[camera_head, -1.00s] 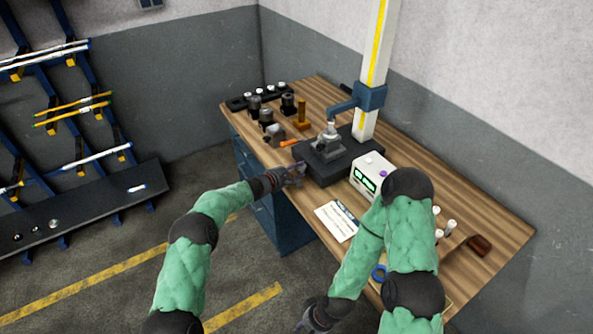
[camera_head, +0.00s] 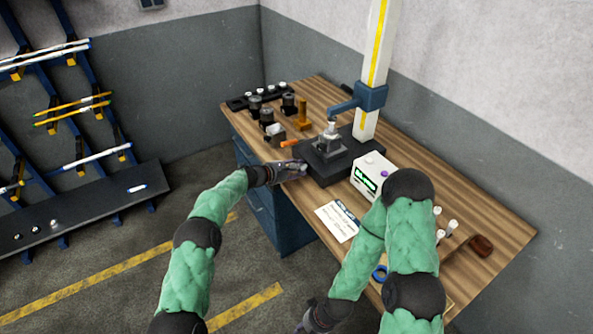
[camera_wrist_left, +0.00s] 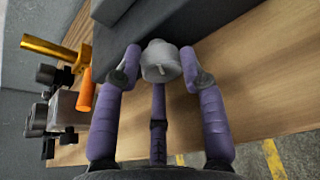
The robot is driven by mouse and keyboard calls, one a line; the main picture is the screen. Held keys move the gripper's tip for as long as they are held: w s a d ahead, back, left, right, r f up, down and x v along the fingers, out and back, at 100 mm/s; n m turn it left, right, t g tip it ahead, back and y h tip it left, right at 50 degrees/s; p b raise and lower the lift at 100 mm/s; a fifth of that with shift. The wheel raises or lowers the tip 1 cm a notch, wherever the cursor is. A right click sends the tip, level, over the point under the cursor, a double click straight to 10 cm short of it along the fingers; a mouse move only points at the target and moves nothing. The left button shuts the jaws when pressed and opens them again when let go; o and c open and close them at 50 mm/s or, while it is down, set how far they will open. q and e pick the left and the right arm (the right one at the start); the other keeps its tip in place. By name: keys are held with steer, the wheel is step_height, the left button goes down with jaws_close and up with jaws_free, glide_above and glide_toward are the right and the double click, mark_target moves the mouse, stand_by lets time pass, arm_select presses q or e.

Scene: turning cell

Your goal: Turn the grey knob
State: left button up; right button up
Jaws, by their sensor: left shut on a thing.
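The grey knob (camera_wrist_left: 160,62) is a light grey round piece with a small raised mark on its front, in the middle of the left wrist view. It sits at the side of the dark block (camera_head: 323,176) on the bench. My left gripper (camera_head: 292,170) is at that side of the block. In the left wrist view its purple fingers (camera_wrist_left: 158,75) are closed around the knob, one on each side and one below. In the head view the fingers hide the knob. My right gripper (camera_head: 312,320) is at the bottom edge, away from the knob, and its fingers are partly cut off.
A grey clamp with a post (camera_head: 330,140) stands on the block. Several black tool holders (camera_head: 268,117), a brass piece (camera_head: 303,113) and an orange handle (camera_head: 289,143) lie behind. A white readout box (camera_head: 372,173) and a paper card (camera_head: 337,221) are to the right.

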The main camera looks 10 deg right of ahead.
arm_select(q)
steer(key=shift+s+d+f+n+g+b, duration=0.15)
steer(key=shift+f+n+g+b, duration=0.15)
steer(key=shift+n+g+b, duration=0.25)
stand_by(0.4)
steer(key=o, duration=1.1)
steer(key=shift+r, duration=0.1)
steer(key=shift+a+r, duration=0.15)
steer(key=shift+a, duration=0.05)
steer(key=shift+v, duration=0.85)
steer(key=v, duration=1)
steer(key=shift+f, duration=0.2)
